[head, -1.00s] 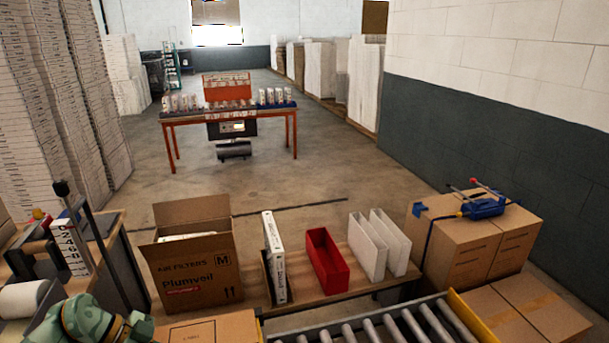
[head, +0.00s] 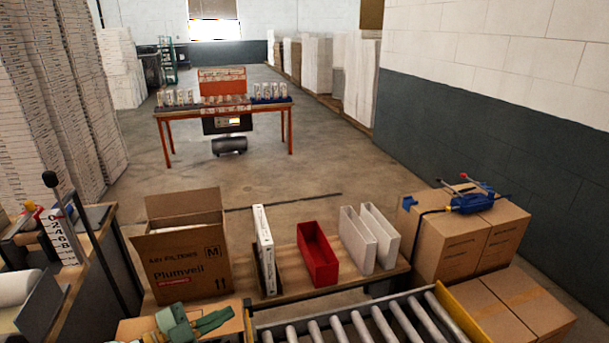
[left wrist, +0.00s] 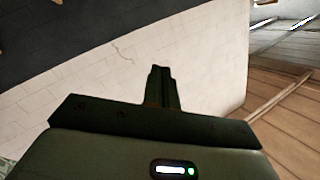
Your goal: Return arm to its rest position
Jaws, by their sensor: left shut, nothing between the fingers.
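My left gripper (head: 222,318), green, shows at the bottom of the head view, in front of a flat closed carton (head: 140,327). In the left wrist view its fingers (left wrist: 160,75) are together with nothing between them, seen against a white and dark wall. My right gripper is in neither view.
An open Plumveil filter carton (head: 185,262), a white filter box (head: 263,245), a red bin (head: 318,255) and white slim boxes (head: 357,240) stand on a low bench. A roller conveyor (head: 345,328) runs in front. Stacked cartons (head: 460,240) with a blue tool (head: 470,200) are right.

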